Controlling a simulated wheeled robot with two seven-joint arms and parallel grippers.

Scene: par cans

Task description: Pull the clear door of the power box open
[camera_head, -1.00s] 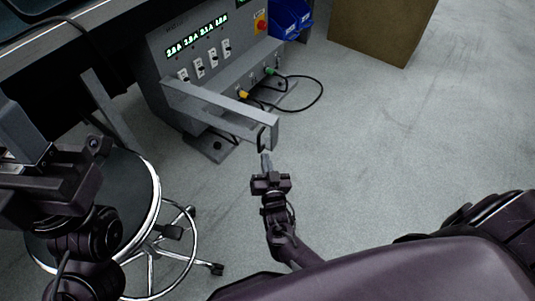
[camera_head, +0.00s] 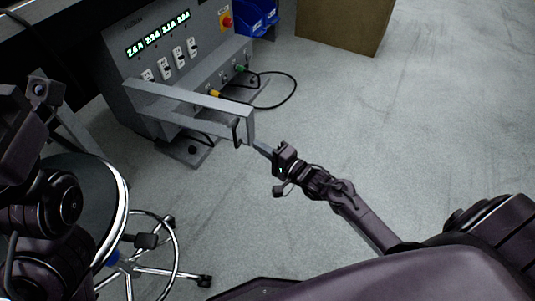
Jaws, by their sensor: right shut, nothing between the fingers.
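The grey power box (camera_head: 155,60) stands at the upper left, with lit green readouts and a row of switches on its front. Its clear door (camera_head: 190,97) shows as a grey frame that sticks out from the box front, swung away from it. A dark handle (camera_head: 237,132) sits at the door's free end. My right gripper (camera_head: 262,149) is shut and empty. Its fingertips are just right of the door's free end, close to the handle; whether they touch the frame I cannot tell. My left arm shows at the left edge, but its fingers are not in view.
A round stool (camera_head: 88,210) with a chrome ring stands at the lower left. A cable (camera_head: 290,100) loops onto the floor beside the box. Blue bins (camera_head: 255,18) and a brown box (camera_head: 345,25) are at the back. The grey floor to the right is clear.

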